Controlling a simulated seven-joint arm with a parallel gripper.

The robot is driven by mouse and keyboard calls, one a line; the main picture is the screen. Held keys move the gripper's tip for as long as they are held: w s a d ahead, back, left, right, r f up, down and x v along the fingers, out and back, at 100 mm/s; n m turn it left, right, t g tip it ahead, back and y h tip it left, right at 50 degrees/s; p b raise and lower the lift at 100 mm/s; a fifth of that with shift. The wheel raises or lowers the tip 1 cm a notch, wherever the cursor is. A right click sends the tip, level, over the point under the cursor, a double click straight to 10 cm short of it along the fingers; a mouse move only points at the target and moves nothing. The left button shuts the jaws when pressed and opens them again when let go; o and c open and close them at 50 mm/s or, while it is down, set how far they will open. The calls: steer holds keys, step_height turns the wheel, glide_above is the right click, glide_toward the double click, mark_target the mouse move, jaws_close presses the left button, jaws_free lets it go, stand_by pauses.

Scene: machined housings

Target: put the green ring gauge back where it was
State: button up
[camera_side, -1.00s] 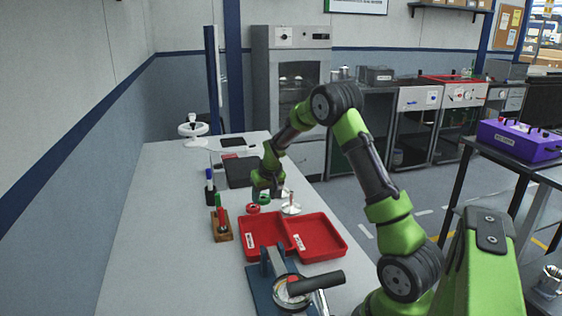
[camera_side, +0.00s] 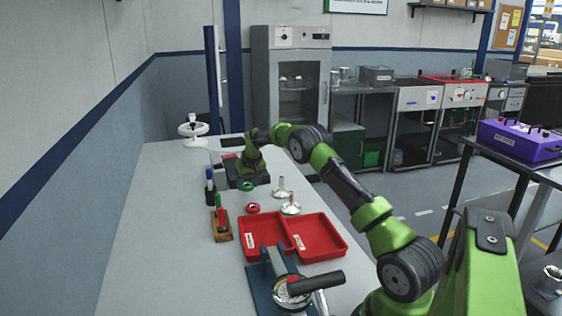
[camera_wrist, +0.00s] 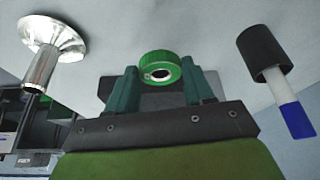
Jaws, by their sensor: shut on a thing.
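The green ring gauge (camera_wrist: 159,68) is between the fingertips of my gripper (camera_wrist: 160,82) in the wrist view, its round hole facing the camera. My gripper is shut on it. In the side view the green ring gauge (camera_side: 247,185) shows small below my gripper (camera_side: 247,180), at the near edge of a dark pad (camera_side: 236,171). I cannot tell whether the ring touches the bench. A red ring gauge (camera_side: 252,208) lies on the bench nearer the camera.
A dark-handled tool (camera_side: 210,188) and a wooden block (camera_side: 222,233) with coloured handles stand left. Red trays (camera_side: 322,247) and a blue-based fixture (camera_side: 262,290) are nearer. The bench's left side is clear.

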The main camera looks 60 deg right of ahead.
mark_target(249, 187)
steer(key=shift+f, duration=1.55)
steer(key=shift+f, duration=0.1)
steer(key=o, duration=1.1)
steer(key=shift+f, duration=0.1)
steer(key=shift+o, duration=0.2)
